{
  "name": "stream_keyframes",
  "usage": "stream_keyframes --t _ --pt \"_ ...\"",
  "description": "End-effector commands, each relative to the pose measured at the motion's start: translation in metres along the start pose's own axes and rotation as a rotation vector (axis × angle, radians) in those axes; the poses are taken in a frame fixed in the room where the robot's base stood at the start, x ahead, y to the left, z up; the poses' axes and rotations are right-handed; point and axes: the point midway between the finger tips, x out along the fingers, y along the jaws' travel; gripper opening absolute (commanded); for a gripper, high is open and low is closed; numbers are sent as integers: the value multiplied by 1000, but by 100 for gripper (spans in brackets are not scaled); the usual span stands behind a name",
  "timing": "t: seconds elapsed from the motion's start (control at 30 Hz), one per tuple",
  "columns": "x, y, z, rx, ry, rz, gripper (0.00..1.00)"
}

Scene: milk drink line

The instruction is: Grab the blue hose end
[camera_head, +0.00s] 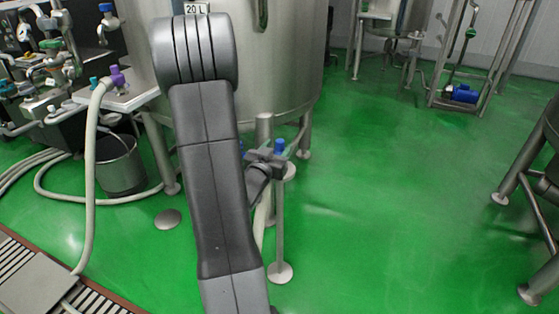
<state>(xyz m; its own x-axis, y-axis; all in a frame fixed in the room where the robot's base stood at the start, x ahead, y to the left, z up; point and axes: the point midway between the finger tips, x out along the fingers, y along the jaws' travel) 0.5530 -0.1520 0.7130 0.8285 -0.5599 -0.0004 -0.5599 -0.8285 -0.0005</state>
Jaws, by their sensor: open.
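The blue hose end (280,146) shows as a small blue piece near the top of a thin grey stand (280,230), in front of the large steel tank. My gripper (269,157) is dark grey and open. It is right beside the blue hose end, just below and left of it in the picture. I cannot tell whether they touch. My arm hides part of the stand area and the hose below.
A large steel tank (275,60) on legs stands behind my arm. At left are a purple hose end (117,76), a pale hose (90,150) and a steel bucket (121,165). A floor grate (15,258) lies at lower left.

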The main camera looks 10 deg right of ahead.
Motion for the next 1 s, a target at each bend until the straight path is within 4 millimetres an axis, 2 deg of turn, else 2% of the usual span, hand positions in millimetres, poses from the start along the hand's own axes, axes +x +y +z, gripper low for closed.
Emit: stream_keyframes --t 0.13,0.4,0.47,0.67,0.7,1.0 --pt "19 0 0 0 1 1 50" --pt "23 0 0 -1 0 0 50" --pt "23 0 0 -1 0 0 42" --pt "23 0 0 -1 0 0 2" --pt "23 0 0 -1 0 0 0" --pt "23 0 -4 0 2 -1 0"
